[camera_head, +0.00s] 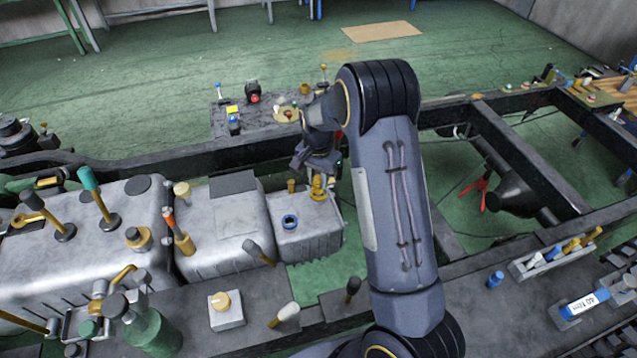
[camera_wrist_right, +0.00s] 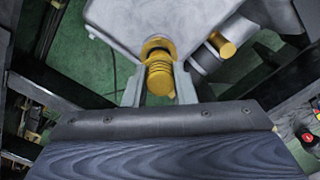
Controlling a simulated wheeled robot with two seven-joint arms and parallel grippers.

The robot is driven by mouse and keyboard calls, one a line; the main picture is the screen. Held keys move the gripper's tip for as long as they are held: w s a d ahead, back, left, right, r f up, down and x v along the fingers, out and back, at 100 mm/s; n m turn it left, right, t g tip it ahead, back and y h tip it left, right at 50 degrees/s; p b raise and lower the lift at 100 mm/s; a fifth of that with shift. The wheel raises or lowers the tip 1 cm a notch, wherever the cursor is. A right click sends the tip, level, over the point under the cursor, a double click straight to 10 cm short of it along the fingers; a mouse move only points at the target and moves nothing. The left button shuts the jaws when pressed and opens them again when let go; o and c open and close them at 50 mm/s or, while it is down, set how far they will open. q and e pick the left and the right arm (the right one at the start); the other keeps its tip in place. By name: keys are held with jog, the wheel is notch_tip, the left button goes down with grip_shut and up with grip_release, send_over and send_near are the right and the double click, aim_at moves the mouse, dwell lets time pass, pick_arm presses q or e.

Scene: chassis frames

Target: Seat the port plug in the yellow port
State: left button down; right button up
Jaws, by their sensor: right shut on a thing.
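The yellow ribbed port plug (camera_wrist_right: 160,80) is between the two fingers of my right gripper (camera_wrist_right: 160,90), which is shut on it. Its far end meets a yellow ring, the yellow port (camera_wrist_right: 155,45), on the grey casing (camera_wrist_right: 115,15). I cannot tell how deep the plug sits. In the head view my right gripper (camera_head: 322,172) is over the far right corner of the small grey casing (camera_head: 312,238), with yellow parts (camera_head: 318,188) just under it. My forearm and wrist hide part of this spot. My left gripper is not in view.
A shorter yellow cap (camera_wrist_right: 222,45) sticks out beside the port. Larger grey tanks with levers (camera_head: 95,205) stand to the left. Dark frame rails (camera_head: 510,150) cross around the work area. Open green floor shows behind.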

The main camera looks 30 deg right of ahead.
jog(key=shift+f, duration=1.25)
jog(key=shift+f, duration=0.2)
jog(key=o, duration=1)
jog(key=shift+r, duration=0.1)
